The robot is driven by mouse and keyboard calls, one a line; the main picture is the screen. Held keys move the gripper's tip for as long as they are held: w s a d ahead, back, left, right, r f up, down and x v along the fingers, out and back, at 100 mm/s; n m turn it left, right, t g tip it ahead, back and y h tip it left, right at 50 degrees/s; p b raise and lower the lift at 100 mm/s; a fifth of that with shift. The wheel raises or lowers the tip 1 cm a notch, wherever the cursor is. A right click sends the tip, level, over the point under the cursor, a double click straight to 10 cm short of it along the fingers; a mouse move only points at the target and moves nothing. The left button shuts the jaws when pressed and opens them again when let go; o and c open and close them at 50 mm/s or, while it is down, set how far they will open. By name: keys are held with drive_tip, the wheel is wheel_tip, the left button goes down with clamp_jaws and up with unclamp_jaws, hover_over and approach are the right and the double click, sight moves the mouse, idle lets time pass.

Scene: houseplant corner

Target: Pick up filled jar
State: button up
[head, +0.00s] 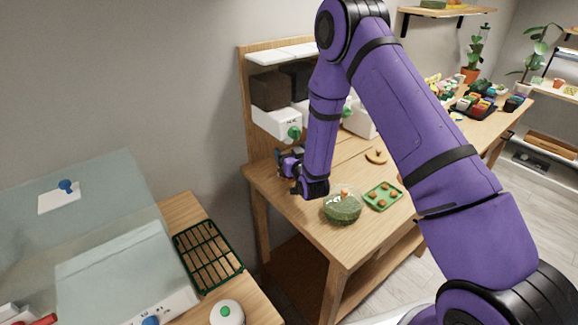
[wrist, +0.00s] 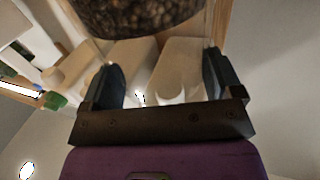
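A rounded clear glass jar (head: 342,208) filled with green material stands near the front edge of the wooden bench, to the right of and below my gripper (head: 287,163) in the head view. In the wrist view my gripper (wrist: 160,78) has its two dark fingers wide apart, with only pale background shapes between them. A rounded, dark brown speckled thing (wrist: 142,16) fills the top of the wrist view, beyond the fingers. I cannot tell whether it is a filled jar. My wrist partly hides the bench around the gripper in the head view.
White dispensers (head: 276,123) with green knobs line the back of the bench (head: 305,222). A green tray (head: 383,196) with small brown pieces lies right of the jar. A wooden ring (head: 376,156) is behind it. A slatted rack (head: 208,256) is at lower left.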

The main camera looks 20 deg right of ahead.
drive_tip(key=c, duration=0.8)
drive_tip(key=shift+r, duration=0.15)
drive_tip(key=s+d, duration=0.1)
drive_tip(key=s, duration=1.2)
wheel_tip(320, 180, up, 15)
drive_tip(key=shift+d+f, duration=0.1)
